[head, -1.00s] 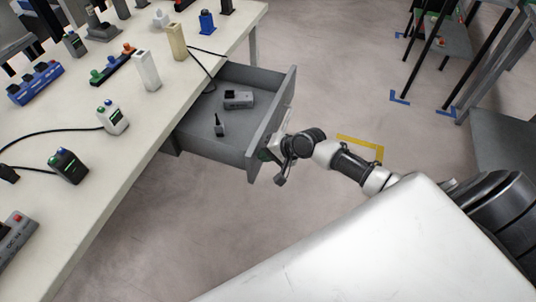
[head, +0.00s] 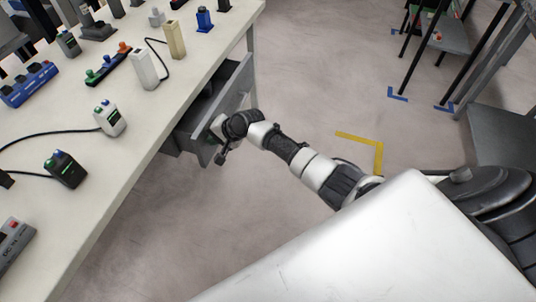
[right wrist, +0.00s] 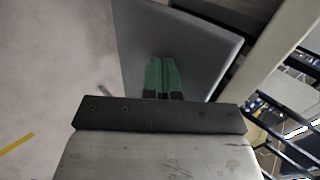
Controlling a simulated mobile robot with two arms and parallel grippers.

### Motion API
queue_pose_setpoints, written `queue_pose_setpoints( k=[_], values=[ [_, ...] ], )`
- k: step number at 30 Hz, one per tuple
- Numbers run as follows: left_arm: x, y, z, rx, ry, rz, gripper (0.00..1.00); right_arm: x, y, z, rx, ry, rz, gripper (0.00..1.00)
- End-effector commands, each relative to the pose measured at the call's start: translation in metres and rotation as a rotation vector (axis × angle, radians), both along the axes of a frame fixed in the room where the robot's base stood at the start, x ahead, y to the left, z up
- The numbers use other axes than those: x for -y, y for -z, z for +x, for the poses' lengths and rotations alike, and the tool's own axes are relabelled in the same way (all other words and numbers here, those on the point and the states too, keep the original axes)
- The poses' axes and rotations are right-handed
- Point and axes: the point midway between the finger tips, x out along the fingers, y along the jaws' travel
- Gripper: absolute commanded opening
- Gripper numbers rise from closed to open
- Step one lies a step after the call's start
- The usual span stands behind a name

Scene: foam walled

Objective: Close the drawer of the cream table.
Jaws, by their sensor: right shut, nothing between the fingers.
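The cream table (head: 110,155) fills the left of the head view. Its grey drawer (head: 231,99) sticks out a short way from under the right edge of the top. Most of the drawer's inside is hidden under the tabletop. My right gripper (head: 215,131) is at the drawer's front panel, near its lower end. In the right wrist view the green fingers of my right gripper (right wrist: 163,77) are together and empty, pointing at the grey drawer front (right wrist: 190,45). I cannot tell whether they touch it. My left gripper is not in view.
Several switch boxes, blocks and cables stand on the tabletop, among them a white box (head: 110,118) and a black box (head: 66,169). Yellow tape (head: 365,143) marks the floor. The floor right of the drawer is clear. A dark-legged rack (head: 440,42) stands at the back right.

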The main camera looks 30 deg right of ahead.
Motion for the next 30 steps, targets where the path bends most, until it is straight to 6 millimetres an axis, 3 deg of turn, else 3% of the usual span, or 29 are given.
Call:
queue_pose_setpoints(
  k=[6,15,30],
  values=[
    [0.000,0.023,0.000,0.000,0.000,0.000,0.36,-0.026,0.004,0.030,0.001,0.000,0.003,0.00],
    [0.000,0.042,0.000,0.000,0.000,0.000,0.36,-0.049,0.002,0.057,0.000,0.000,0.002,0.00],
    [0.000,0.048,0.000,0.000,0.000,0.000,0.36,-0.059,-0.001,0.069,0.004,0.001,0.003,0.00]
  ],
)
